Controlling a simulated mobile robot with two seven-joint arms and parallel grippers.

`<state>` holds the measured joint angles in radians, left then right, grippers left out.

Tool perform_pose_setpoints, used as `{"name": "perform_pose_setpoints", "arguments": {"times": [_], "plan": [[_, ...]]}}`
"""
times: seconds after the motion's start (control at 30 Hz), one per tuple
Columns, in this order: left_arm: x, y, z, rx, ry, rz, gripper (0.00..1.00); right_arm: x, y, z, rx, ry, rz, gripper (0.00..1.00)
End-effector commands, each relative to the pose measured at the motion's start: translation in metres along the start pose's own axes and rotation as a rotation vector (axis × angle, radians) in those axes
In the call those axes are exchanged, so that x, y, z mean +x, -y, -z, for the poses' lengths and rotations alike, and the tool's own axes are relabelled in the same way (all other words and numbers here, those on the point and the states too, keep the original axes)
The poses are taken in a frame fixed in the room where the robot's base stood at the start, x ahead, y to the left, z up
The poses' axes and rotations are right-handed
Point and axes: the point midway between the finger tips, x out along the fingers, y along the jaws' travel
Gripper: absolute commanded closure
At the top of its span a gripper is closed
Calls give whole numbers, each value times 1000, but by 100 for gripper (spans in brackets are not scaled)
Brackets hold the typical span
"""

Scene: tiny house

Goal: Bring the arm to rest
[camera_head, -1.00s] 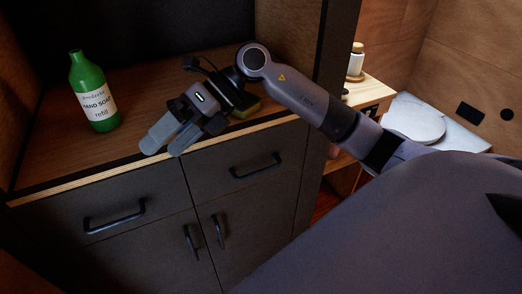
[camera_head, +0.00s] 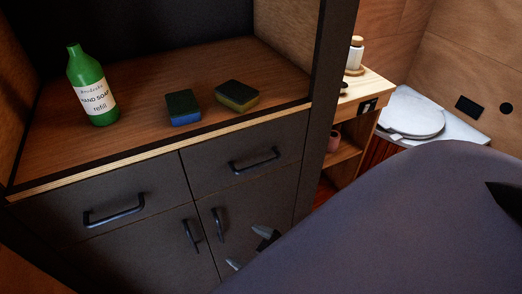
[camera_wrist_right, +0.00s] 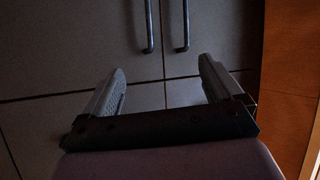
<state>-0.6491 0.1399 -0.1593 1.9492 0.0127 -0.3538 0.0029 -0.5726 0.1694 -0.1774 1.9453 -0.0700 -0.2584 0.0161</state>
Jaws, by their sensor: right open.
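My right gripper (camera_head: 250,250) is low in front of the cabinet doors in the head view, with only its fingertips showing past my own body. In the right wrist view the right gripper (camera_wrist_right: 162,92) has its two fingers well apart, with nothing between them. It faces the cabinet doors (camera_wrist_right: 90,50) and their two vertical handles. My left gripper is in neither view.
On the wooden counter (camera_head: 150,140) stand a green hand soap bottle (camera_head: 91,88), a blue-and-dark sponge (camera_head: 183,108) and a yellow-and-dark sponge (camera_head: 237,95). Drawer handles (camera_head: 114,212) stick out from the cabinet front. A shelf unit (camera_head: 352,125) is at the right.

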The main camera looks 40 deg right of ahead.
Motion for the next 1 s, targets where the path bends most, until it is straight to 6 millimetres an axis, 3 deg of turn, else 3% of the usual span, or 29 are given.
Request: {"name": "perform_pose_setpoints", "arguments": {"times": [0.03,0.1,0.2,0.8,0.83,0.93,0.97,1.0], "plan": [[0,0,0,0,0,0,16,-8,5,-20,45,66,5,7],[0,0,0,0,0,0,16,-16,9,-37,85,126,11,7],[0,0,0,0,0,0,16,-21,13,-47,109,163,15,7],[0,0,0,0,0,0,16,-20,13,-47,108,163,16,7],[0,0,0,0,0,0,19,-20,13,-47,108,163,16,10],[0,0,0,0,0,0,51,-20,13,-47,108,163,16,43],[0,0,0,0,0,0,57,-20,13,-47,108,163,16,53],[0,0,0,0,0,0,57,-20,13,-47,108,163,16,57]]}}
